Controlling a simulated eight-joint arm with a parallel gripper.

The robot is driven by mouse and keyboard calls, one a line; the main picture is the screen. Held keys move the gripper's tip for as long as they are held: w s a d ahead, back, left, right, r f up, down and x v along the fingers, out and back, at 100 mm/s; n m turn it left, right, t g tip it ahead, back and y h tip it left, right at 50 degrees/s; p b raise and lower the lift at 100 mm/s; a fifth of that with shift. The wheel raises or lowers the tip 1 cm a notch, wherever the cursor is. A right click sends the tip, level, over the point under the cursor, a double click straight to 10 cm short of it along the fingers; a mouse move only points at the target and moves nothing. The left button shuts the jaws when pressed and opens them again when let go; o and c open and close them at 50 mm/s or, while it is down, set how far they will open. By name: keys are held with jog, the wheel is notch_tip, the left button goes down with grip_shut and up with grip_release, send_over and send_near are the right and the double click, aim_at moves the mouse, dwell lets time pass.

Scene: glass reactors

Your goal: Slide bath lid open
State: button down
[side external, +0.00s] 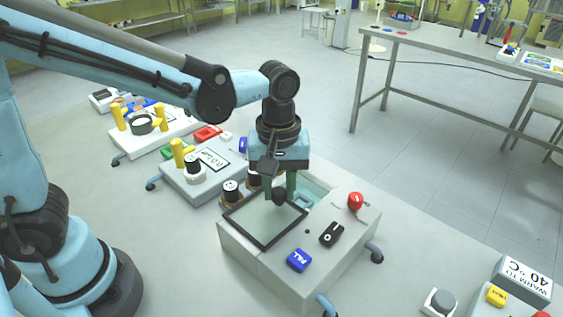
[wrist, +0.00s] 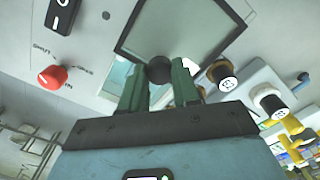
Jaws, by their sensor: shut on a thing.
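The bath is a light grey box (side external: 247,262) on the table. Its lid (side external: 262,222) is a dark-framed, see-through panel lying on top, and it also shows in the wrist view (wrist: 185,25). A round black knob (side external: 279,196) stands at the lid's edge. My gripper (side external: 281,188) points down and is shut on this knob, with the knob between the green fingers in the wrist view (wrist: 160,78). Part of the bath opening (side external: 312,187) shows pale blue beside the lid, partly behind my gripper.
A red knob (side external: 355,201), a black switch (side external: 331,235) and a blue FILL button (side external: 299,260) sit on the bath top. Black-capped bottles (side external: 232,191) stand close to the lid's left. Other grey units (side external: 190,170) with yellow posts stand behind.

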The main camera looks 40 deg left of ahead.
aim_at(276, 192)
jog(key=shift+s, duration=0.35)
jog(key=c, duration=0.8)
grip_release()
jog(key=shift+r, duration=0.1)
notch_tip(276, 192, up, 12)
jog(key=shift+a, duration=0.1)
